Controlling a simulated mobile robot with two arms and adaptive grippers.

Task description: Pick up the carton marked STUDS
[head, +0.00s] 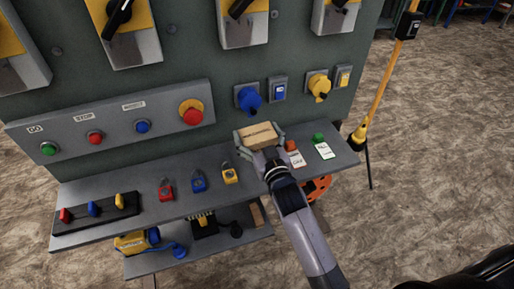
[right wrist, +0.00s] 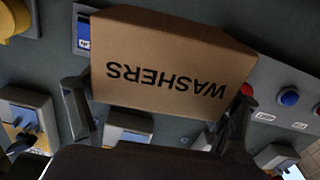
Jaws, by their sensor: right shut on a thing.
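A small brown carton (head: 257,135) is held above the back of the grey shelf, in front of the panel. In the right wrist view its face reads WASHERS, upside down (right wrist: 165,75). My right gripper (head: 259,141) is shut on this carton, with one finger on each side of it. I see no carton marked STUDS. A brown piece (head: 257,213) on the lower shelf shows no readable marking. My left gripper is not in view.
The grey shelf (head: 140,196) holds red, blue and yellow padlocks (head: 198,181), a rack of coloured handles (head: 95,211) and tags. Buttons (head: 143,127) and blue and yellow sockets (head: 248,98) project from the panel. A yellow pole (head: 380,85) stands at right.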

